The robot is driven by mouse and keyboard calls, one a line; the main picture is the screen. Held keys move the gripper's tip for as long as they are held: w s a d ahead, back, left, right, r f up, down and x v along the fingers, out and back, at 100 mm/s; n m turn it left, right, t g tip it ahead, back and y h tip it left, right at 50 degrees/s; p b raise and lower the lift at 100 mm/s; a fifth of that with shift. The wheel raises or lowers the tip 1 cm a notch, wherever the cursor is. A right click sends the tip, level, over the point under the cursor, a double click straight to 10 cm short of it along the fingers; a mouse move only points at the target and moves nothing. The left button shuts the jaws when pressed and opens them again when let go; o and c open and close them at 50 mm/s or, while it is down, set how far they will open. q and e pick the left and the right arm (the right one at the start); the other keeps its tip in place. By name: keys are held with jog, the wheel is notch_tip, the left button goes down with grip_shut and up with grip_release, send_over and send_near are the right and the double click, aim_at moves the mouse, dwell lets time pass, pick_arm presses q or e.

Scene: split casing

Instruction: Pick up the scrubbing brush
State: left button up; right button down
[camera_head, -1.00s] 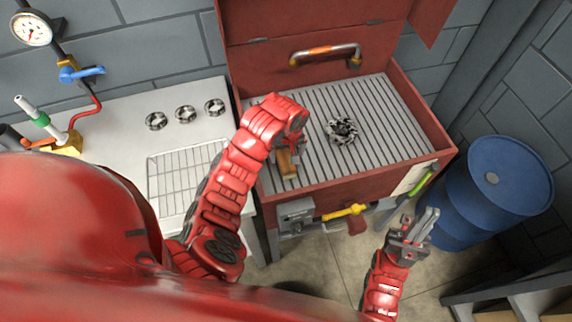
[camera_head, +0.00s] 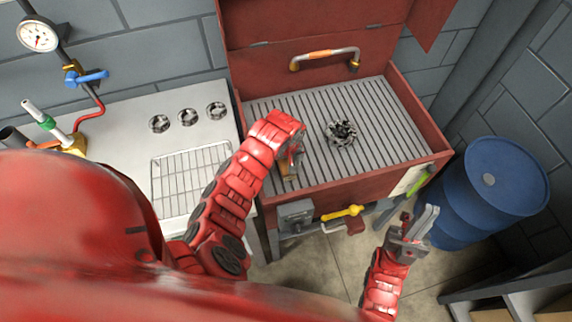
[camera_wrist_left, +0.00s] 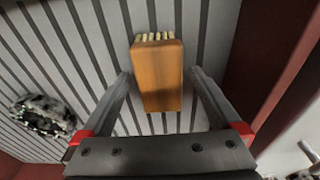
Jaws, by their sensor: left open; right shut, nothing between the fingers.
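The scrubbing brush (camera_wrist_left: 158,78) has a wooden block with pale bristles at its far end. It lies on the slatted floor of the red box. In the left wrist view it sits between the two spread fingers of my left gripper (camera_wrist_left: 158,82), with a gap on each side. In the head view my left gripper (camera_head: 290,172) is over the box's near left corner and hides most of the brush (camera_head: 291,186). My right gripper (camera_head: 412,228) is shut and empty, in front of the box at the right.
The red box (camera_head: 385,178) has its lid open, with an orange handle (camera_head: 324,52). A metallic ring-shaped part (camera_head: 341,133) lies on the slats, right of the brush. A blue barrel (camera_head: 495,180) stands at the right. A white counter with a wire rack (camera_head: 185,180) is at the left.

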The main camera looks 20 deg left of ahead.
aim_at(286, 160)
pick_arm(q)
jog(key=shift+f, duration=0.2)
dwell(0.3)
grip_shut()
dwell(0.3)
jog(key=shift+r, duration=0.2)
jog(key=r+b, duration=0.1)
jog(key=r, duration=0.3)
jog(key=shift+w+b, duration=0.2)
jog(key=shift+b, duration=0.2)
jog(key=r+p, duration=0.1)
jog(key=r, duration=0.5)
jog(key=shift+s, duration=0.2)
